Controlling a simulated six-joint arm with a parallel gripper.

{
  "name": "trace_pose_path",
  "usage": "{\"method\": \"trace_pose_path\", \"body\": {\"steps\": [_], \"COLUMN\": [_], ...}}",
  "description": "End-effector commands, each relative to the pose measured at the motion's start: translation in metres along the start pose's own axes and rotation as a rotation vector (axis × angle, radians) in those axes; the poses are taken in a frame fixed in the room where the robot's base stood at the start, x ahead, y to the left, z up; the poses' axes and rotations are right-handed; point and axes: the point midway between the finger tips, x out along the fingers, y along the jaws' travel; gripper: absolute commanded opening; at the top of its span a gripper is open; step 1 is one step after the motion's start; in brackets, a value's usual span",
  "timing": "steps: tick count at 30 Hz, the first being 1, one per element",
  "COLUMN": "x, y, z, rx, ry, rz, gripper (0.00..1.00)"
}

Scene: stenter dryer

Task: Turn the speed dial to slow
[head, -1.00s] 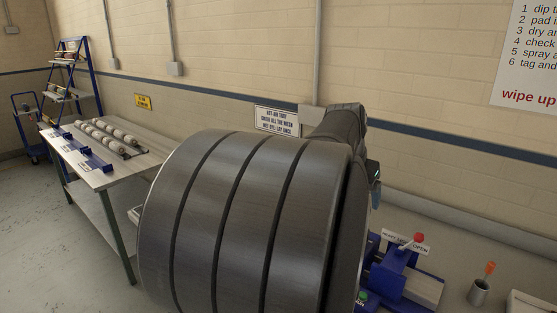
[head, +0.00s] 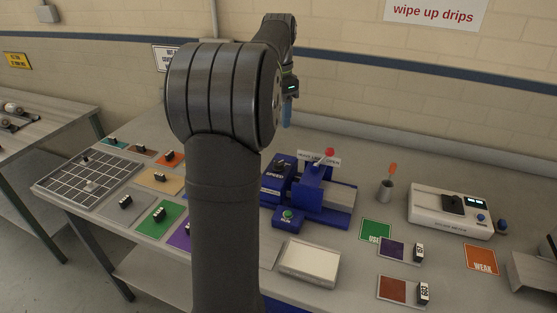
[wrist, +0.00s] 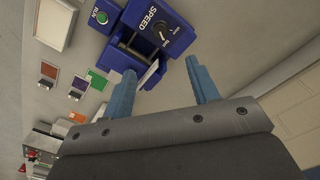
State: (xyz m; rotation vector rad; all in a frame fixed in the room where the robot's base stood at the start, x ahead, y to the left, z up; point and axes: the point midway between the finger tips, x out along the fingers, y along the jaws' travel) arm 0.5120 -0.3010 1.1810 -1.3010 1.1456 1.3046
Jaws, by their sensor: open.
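The blue speed box (head: 274,187) is on the bench, just right of my arm in the head view. Its dark dial (head: 281,167) is on top, behind the white SPEED lettering. In the wrist view the dial (wrist: 161,28) shows at the top centre, with small white marks around it too small to read surely. My gripper (wrist: 160,69) is open and empty, its two blue fingers apart, with the dial beyond their tips. In the head view my gripper (head: 287,118) hangs above and behind the box, clear of it.
A blue press with a red-knobbed lever (head: 330,153) stands right of the speed box. A green RUN button (head: 288,215) is in front. A cup with an orange-handled tool (head: 385,190) and a white meter (head: 451,210) stand further right. Coloured swatches and a grid tray (head: 58,184) lie left.

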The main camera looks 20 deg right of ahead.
Motion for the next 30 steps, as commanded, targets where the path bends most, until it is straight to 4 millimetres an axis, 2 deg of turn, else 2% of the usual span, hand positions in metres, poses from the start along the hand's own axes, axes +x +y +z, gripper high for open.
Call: {"method": "trace_pose_path", "body": {"steps": [18, 24, 30], "x": [0.129, 0.152, 0.159], "y": [0.001, 0.0, 0.0], "z": [0.0, 0.0, 0.0], "rx": [-0.003, -0.003, -0.003], "ry": [0.0, 0.002, 0.002], "rz": [0.001, -0.001, -0.001], "gripper": [0.55, 0.55, 0.55]}}
